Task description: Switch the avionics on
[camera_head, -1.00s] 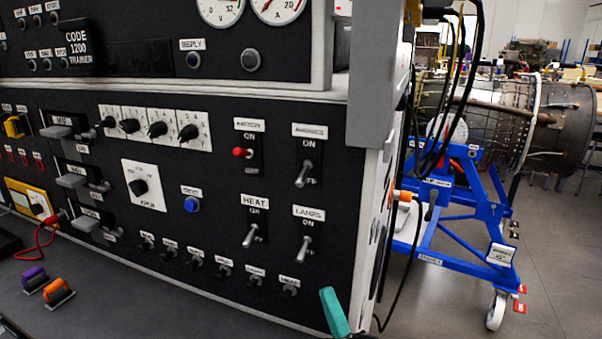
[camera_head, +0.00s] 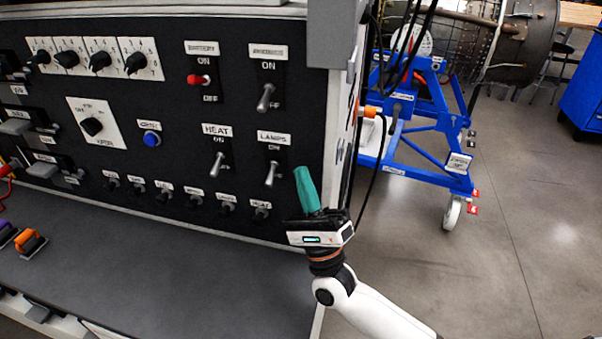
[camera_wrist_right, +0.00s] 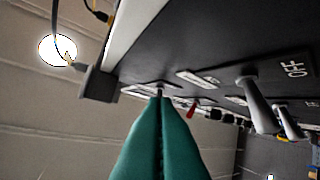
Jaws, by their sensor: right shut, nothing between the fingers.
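The avionics switch (camera_head: 265,98) is a grey metal toggle near the right edge of the black panel. Its lever points down towards OFF. My right gripper (camera_head: 301,170) has teal fingers, pressed together and empty. In the head view its tips point up, below and right of the avionics switch and beside the lamps switch (camera_head: 271,174). The right wrist view also shows the closed fingers (camera_wrist_right: 159,98). A metal piece (camera_wrist_right: 160,88) just beyond their tips looks like the avionics lever; I cannot tell whether they touch. My left gripper is not in view.
The battery switch (camera_head: 199,79) with a red lever and the heat switch (camera_head: 216,165) are to the left. Black knobs (camera_head: 231,206) line the panel's bottom. A blue wheeled stand (camera_head: 425,125) is at right, with open floor around it.

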